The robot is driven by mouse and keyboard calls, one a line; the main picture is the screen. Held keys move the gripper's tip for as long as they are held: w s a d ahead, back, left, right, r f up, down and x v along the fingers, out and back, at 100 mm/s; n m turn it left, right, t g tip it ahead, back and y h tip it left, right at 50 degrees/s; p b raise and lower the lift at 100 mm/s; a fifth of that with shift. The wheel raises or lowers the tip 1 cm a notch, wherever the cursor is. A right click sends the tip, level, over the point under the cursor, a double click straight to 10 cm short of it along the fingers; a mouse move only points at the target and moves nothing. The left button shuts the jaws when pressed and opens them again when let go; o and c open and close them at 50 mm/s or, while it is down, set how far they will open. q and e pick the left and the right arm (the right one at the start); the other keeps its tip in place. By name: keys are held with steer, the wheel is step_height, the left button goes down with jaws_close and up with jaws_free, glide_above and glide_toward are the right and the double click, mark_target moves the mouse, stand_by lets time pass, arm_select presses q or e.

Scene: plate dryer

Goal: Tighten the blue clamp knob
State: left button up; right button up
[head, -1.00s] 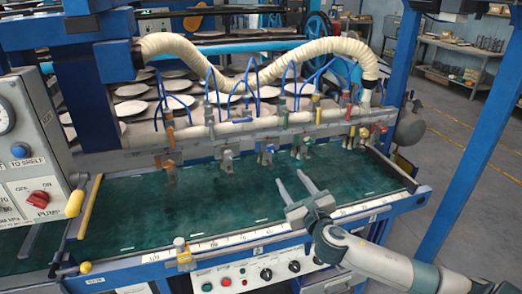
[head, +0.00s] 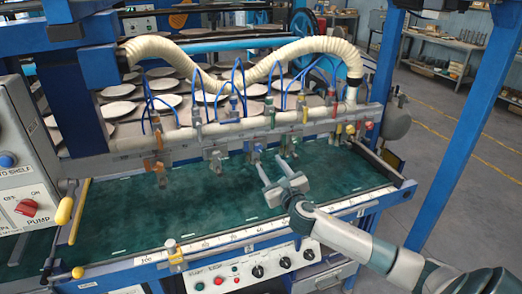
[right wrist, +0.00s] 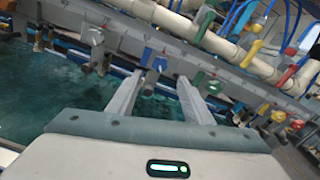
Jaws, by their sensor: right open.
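The blue clamp knob (head: 256,149) sits on the rail behind the green table. It also shows in the right wrist view (right wrist: 148,53), just beyond and between my fingertips. My right gripper (head: 271,162) is open and empty, in front of the blue clamp and a little to its right. In the right wrist view its two fingers (right wrist: 159,78) point at the clamp, with a gap between them. I cannot tell whether a finger touches it. My left gripper is not in view.
On the same rail are an orange clamp (head: 159,167), a grey one (head: 216,155) and a green-knobbed one (right wrist: 203,80) right of the blue one. A cream hose (head: 300,50) arches above. The green table top (head: 130,215) is clear at the left.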

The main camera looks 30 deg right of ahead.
mark_target(259, 149)
steer(key=p+x, duration=0.1)
steer(key=x, duration=0.8)
steer(key=shift+w+p, duration=0.1)
steer(key=shift+p, duration=0.2)
steer(key=shift+c, duration=0.3)
steer(key=c, duration=1)
